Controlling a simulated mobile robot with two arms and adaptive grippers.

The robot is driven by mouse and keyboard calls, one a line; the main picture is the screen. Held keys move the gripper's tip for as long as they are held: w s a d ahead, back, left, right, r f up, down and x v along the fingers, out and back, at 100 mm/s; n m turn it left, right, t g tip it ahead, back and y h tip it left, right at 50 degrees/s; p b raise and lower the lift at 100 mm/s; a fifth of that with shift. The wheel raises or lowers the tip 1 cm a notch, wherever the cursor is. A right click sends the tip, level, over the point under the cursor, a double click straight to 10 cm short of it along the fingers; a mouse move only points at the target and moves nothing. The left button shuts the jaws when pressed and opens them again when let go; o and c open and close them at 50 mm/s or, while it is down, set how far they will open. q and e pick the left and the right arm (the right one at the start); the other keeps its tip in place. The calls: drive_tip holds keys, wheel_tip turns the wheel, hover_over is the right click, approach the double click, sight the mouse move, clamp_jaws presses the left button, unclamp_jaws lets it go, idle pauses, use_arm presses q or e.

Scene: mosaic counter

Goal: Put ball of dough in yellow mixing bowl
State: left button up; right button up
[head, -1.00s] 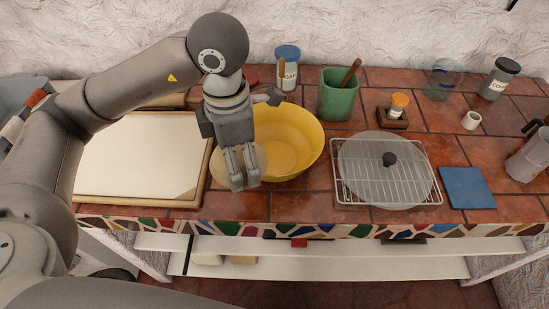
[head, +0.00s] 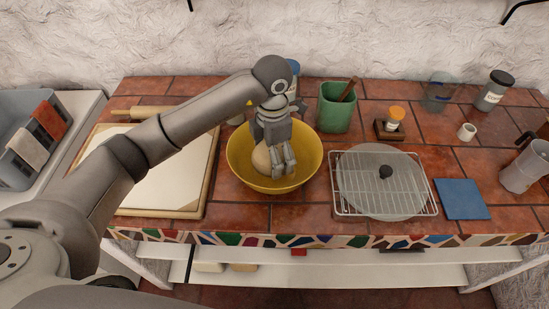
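The yellow mixing bowl (head: 311,170) stands on the tiled counter, right of the pastry board. My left gripper (head: 284,172) points down inside the bowl's outline. The pale, round ball of dough (head: 261,160) is within the bowl's outline too, against the left side of my gripper's fingers, which hide its right part. The fingers seem close together, but I cannot tell if they still grip the dough or if it rests on the bowl's bottom. My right gripper is not in view.
A pale board (head: 185,165) lies left of the bowl with a rolling pin (head: 146,112) behind it. A green pot (head: 335,113) stands behind right. A wire rack (head: 349,200) with a round glass lid and a blue square (head: 461,199) lie right. Bare tiles lie between bowl and rack.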

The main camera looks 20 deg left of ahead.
use_arm(q)
drive_tip(key=shift+w+d+f, duration=0.1)
drive_tip(key=shift+w+f, duration=0.25)
drive_tip(key=shift+f, duration=0.1)
wheel_tip(320, 180, down, 2)
drive_tip(key=shift+f+p, duration=0.1)
drive_tip(key=shift+p, duration=0.8)
drive_tip(key=shift+f, duration=0.55)
drive_tip(key=o, duration=0.8)
drive_tip(key=shift+f, duration=0.15)
drive_tip(key=shift+o, duration=1.4)
